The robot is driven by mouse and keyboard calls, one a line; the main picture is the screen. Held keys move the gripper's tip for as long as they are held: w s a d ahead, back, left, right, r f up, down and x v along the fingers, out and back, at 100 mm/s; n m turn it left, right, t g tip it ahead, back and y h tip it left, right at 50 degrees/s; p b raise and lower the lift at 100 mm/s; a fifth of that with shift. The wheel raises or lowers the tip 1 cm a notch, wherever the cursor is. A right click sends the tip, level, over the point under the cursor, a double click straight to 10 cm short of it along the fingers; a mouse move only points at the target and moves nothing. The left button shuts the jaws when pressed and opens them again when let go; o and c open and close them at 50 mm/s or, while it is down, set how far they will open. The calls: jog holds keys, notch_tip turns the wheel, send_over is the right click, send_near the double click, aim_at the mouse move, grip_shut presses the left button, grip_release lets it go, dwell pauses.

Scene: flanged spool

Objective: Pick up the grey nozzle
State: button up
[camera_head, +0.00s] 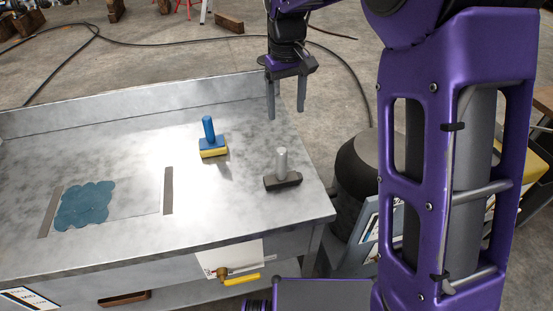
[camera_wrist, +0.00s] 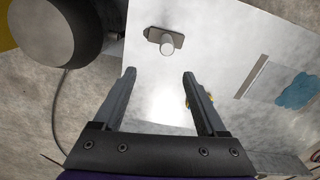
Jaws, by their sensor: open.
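The grey nozzle (camera_head: 282,163) stands upright near the right end of the metal table, a light grey cylinder on a dark grey base. In the wrist view the nozzle (camera_wrist: 166,46) shows from above, beyond my fingertips. My gripper (camera_head: 286,112) is open and empty, pointing down above the table's back right part, apart from the nozzle and higher than it. In the wrist view my gripper (camera_wrist: 158,73) has its two fingers wide apart with bare table between them.
A blue-handled piece with a yellow base (camera_head: 213,151) stands left of the nozzle. A blue patch (camera_head: 84,206) lies between two grey strips at the left. The metal table (camera_head: 130,135) has a raised back edge. A dark drum (camera_head: 357,172) stands off its right side.

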aim_at(281, 161)
jog(key=f, duration=0.6)
jog(key=f+b, duration=0.1)
jog(key=f, duration=0.5)
jog(key=a+f, duration=0.1)
jog(key=f, duration=0.4)
jog(key=shift+s+f, duration=0.35)
jog(key=shift+f, duration=0.05)
grip_shut()
jog(key=shift+r, duration=0.1)
dwell(0.6)
